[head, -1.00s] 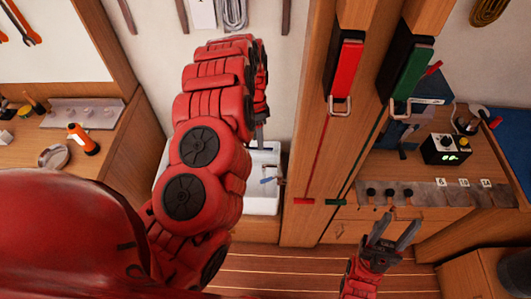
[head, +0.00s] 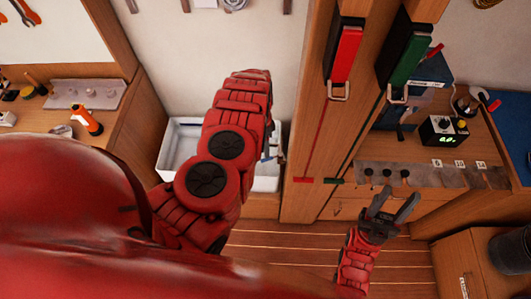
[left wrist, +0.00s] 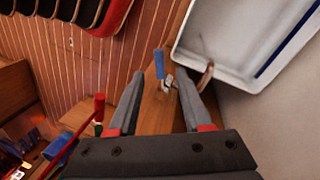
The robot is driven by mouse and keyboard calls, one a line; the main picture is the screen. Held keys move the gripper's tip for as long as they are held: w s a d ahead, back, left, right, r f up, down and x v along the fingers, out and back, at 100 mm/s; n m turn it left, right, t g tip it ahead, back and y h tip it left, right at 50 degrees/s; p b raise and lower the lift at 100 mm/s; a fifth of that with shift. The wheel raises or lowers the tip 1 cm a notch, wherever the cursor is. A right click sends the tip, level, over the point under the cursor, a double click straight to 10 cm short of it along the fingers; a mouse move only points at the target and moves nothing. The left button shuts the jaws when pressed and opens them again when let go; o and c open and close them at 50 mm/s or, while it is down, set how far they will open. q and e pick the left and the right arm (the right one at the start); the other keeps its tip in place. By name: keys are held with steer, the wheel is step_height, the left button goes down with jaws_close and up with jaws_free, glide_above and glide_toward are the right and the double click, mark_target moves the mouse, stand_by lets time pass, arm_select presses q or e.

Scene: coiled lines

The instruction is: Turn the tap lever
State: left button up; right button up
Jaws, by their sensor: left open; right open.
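The tap lever (left wrist: 159,63) has a blue grip on a small metal base and shows in the left wrist view. It stands between the fingers of my left gripper (left wrist: 160,76), near their tips. The gripper is open, and I cannot tell whether either finger touches the lever. A curved copper-brown spout (left wrist: 205,77) sits just right of the lever, by the right finger. In the head view my left arm mostly hides the left gripper and the tap. My right gripper (head: 398,194) is open and empty, in front of the right-hand counter.
A white basin (head: 180,149) stands behind my left arm; its rim (left wrist: 185,48) is close to the left gripper. A wooden post with red (head: 346,55) and green (head: 410,57) handles stands to the right. A workbench (head: 30,135) is on the left.

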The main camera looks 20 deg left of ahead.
mark_target(271, 158)
arm_select(q)
steer(key=shift+s+d+f, duration=0.15)
steer(key=shift+s+f, duration=0.05)
steer(key=shift+f, duration=0.95)
steer(key=shift+s+d+f, duration=0.15)
steer(key=shift+f, duration=1)
steer(key=shift+c, duration=0.2)
jaws_close()
